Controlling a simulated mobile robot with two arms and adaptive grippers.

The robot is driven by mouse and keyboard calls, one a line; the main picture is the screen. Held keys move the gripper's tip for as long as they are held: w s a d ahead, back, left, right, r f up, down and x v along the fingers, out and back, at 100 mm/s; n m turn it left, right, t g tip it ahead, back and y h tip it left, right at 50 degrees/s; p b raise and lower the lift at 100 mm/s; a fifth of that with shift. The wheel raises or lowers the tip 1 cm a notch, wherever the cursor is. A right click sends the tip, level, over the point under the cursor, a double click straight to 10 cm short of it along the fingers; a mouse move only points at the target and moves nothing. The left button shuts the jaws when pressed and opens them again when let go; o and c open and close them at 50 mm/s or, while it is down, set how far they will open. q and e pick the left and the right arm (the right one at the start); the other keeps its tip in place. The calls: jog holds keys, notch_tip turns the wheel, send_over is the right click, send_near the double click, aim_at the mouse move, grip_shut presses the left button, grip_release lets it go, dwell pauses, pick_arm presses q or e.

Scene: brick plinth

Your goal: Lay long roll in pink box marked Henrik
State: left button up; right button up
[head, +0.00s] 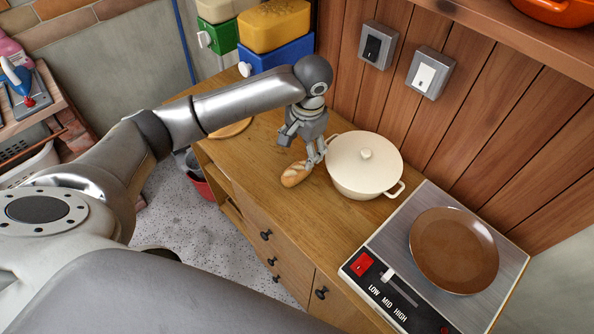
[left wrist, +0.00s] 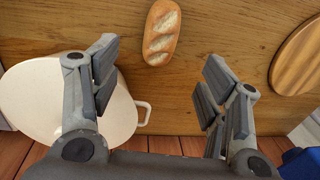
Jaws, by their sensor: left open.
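The long roll (head: 295,174), a brown scored bread, lies on the wooden cabinet top beside the cream pot. In the left wrist view the roll (left wrist: 161,32) lies ahead of the fingers, apart from them. My left gripper (head: 316,154) is above the cabinet top near the roll and the pot; in the left wrist view its two fingers (left wrist: 160,70) stand apart with only bare wood between them. No box marked Henrik can be made out. My right gripper is not in view.
A cream lidded pot (head: 365,166) stands close to the roll's right. A hot plate (head: 385,250) with a brown plate (head: 454,250) is farther right. A blue container (head: 280,56) and a green one (head: 222,36) stand at the back. A round wooden board (head: 232,128) lies left.

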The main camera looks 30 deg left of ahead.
aim_at(298, 167)
pick_arm(q)
jog(key=f, duration=0.5)
jog(key=shift+w+a+f+p, duration=0.1)
jog(key=shift+a+p, duration=0.25)
jog(key=shift+p, duration=0.05)
jog(key=f+p, duration=0.1)
jog(key=f, duration=0.3)
jog(key=shift+a+p, duration=0.2)
jog(key=shift+p, duration=0.15)
jog(key=shift+a+f, duration=0.1)
jog(key=shift+f, duration=0.55)
jog(key=c, duration=1)
jog(key=shift+r, duration=0.15)
